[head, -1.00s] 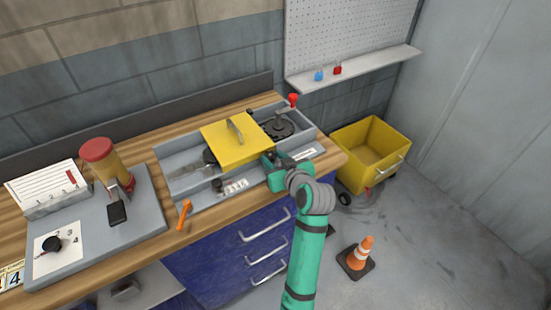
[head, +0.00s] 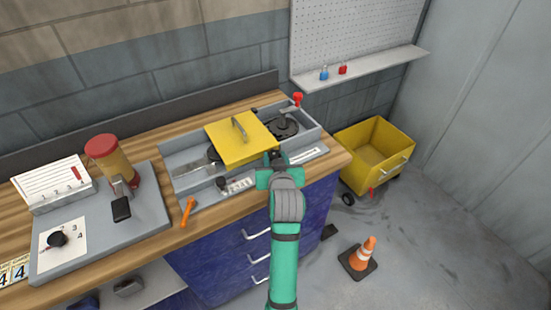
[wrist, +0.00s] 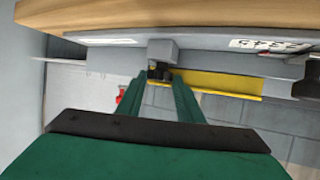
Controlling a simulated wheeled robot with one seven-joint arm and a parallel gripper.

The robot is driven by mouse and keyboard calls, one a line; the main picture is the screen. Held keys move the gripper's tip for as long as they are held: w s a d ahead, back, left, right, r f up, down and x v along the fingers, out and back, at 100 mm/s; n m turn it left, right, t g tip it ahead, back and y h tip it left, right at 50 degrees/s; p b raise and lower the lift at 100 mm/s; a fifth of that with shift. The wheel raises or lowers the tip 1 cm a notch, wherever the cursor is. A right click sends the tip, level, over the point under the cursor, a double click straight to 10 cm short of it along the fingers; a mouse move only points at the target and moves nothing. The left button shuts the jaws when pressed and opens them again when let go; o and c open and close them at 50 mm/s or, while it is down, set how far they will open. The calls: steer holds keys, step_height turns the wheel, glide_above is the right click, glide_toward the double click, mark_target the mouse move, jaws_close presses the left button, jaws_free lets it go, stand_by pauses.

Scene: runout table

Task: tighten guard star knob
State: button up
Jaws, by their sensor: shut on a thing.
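The yellow guard (head: 241,140) with a metal handle lies over the middle of the grey runout unit. It also shows as a yellow strip in the wrist view (wrist: 225,84). My green gripper (head: 278,164) is at the guard's front right corner. In the wrist view my gripper's fingers (wrist: 158,77) are shut on a small dark star knob (wrist: 158,71) below a grey block (wrist: 162,51). The fingers hide most of the knob, so its shape and how tight it sits cannot be told. In the head view only a dark bit of it shows.
The grey tray (head: 187,177) runs along the wooden bench. A yellow bin (head: 375,155) and a traffic cone (head: 360,254) are on the floor at right.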

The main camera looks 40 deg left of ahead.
steer(key=o, duration=1.1)
steer(key=shift+c, duration=0.2)
steer(key=shift+w+d+n+g+y, duration=0.1)
steer(key=shift+n+g+y, duration=0.2)
steer(key=shift+n+g, duration=0.1)
